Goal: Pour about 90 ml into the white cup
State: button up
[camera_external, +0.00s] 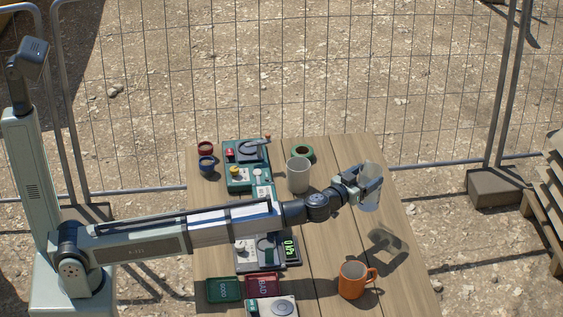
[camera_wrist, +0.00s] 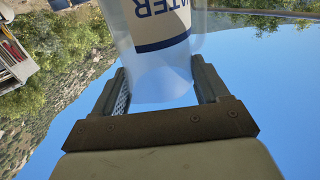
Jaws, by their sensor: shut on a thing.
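My gripper (camera_external: 362,187) is shut on a clear container (camera_external: 371,196) and holds it above the right part of the table. In the wrist view, the container (camera_wrist: 160,82) sits between both fingers (camera_wrist: 162,88) and has a white and blue label reading "WATER". Its exact tilt and the water level in it are hard to tell. The white cup (camera_external: 298,176) stands upright on the table, to the left of the held container and apart from it. Its inside is too small to read.
An orange mug (camera_external: 353,282) stands at the front right. A scale with a green display (camera_external: 289,249) sits under my arm. Green and red trays (camera_external: 224,290) lie at the front left. Green devices (camera_external: 247,150), small cups (camera_external: 207,164) and a green ring (camera_external: 303,151) are at the back.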

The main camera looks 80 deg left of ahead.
notch_tip(320, 180, up, 6)
jog(key=s+a+f, duration=0.2)
jog(key=a, duration=0.7)
jog(key=s+a+f, duration=0.1)
jog(key=s+a, duration=0.2)
jog(key=a, duration=0.5)
jog(key=s+a+r, duration=0.1)
jog(key=s+a, duration=0.5)
jog(key=a, duration=0.4)
jog(key=s+a+r, duration=0.2)
jog(key=s+a, duration=0.4)
jog(key=a, duration=0.4)
notch_tip(320, 180, down, 9)
jog(key=shift+d+f, duration=0.2)
